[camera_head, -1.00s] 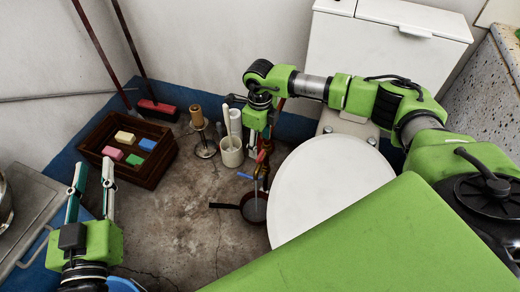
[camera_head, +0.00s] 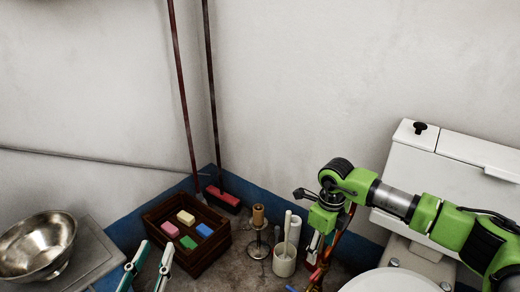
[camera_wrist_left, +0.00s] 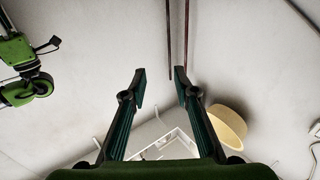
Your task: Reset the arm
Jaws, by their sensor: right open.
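My left gripper (camera_head: 156,255) shows at the bottom of the head view, in front of the wooden crate. Its two fingers stand apart with nothing between them. In the left wrist view the same gripper (camera_wrist_left: 160,86) is open and empty, against the pale wall. My right arm reaches in from the right over the white toilet, bent down at the wrist. My right gripper (camera_head: 318,246) is open and points down, right of the white cup; its fingertips are partly lost among thin reddish and metallic items.
The wooden crate (camera_head: 158,222) holds several coloured blocks. A metal bowl (camera_head: 38,246) sits on a counter at left. A candle holder (camera_head: 258,240) and white cup (camera_head: 285,264) stand near the right gripper. The toilet tank (camera_head: 410,185) is at right.

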